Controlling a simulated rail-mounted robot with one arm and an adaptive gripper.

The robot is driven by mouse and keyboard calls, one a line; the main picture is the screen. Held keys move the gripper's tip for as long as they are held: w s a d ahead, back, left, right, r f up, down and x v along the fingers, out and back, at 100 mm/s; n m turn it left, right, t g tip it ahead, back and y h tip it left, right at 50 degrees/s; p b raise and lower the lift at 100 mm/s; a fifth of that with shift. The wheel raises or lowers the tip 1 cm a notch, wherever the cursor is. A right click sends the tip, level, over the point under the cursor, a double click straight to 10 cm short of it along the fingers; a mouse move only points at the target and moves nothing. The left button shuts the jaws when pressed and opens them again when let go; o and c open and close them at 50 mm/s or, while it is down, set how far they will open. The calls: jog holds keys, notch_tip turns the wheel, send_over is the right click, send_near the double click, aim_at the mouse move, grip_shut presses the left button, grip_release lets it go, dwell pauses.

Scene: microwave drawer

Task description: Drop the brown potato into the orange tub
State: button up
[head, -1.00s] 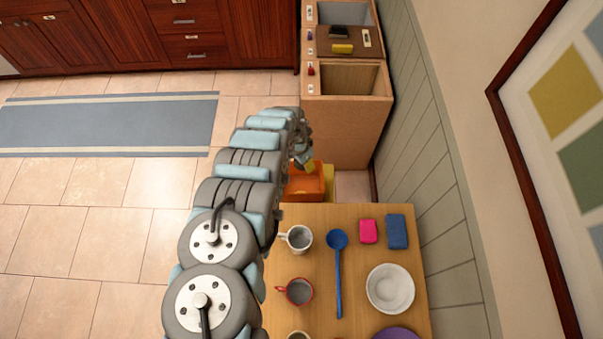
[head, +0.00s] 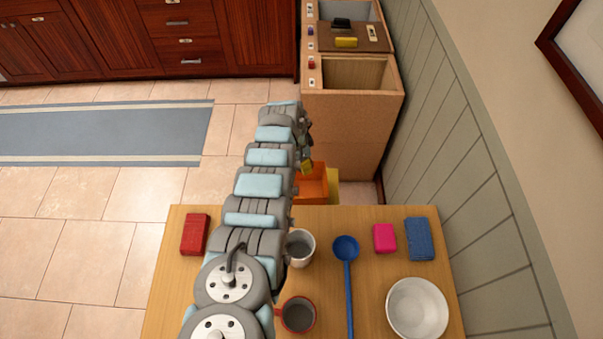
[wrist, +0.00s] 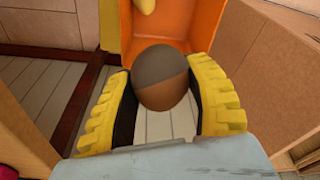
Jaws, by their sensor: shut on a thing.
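My gripper (head: 307,166) is shut on the brown potato (wrist: 163,92), which sits between its yellow ribbed fingers in the wrist view. The potato looks rounded, with a greyish shaded upper part and a brown lower part. The orange tub (head: 316,187) stands low beyond the table's far edge, and my gripper is at its far left side in the head view. In the wrist view the tub (wrist: 199,22) is at the top, behind the potato, with a yellow thing (wrist: 147,5) in it. Pale planks show below the potato. I cannot make out the potato in the head view.
A yellow container (head: 333,190) stands right of the tub. A wooden cabinet (head: 345,135) with open-topped compartments stands beyond. The table (head: 370,285) holds a red block (head: 195,234), mugs, a blue ladle (head: 348,285), pink and blue blocks and a white bowl (head: 416,308).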

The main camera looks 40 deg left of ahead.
jog(key=shift+a+f+b, duration=0.2)
jog(key=shift+f+b, duration=0.55)
jog(key=shift+b, duration=0.1)
jog(key=shift+w, duration=0.1)
jog(key=shift+f, duration=0.1)
notch_tip(320, 180, down, 6)
jog(key=b, duration=0.5)
jog(key=shift+r+b, duration=0.2)
jog(key=shift+b, duration=0.15)
jog(key=o, duration=1.3)
jog(key=shift+r, duration=0.15)
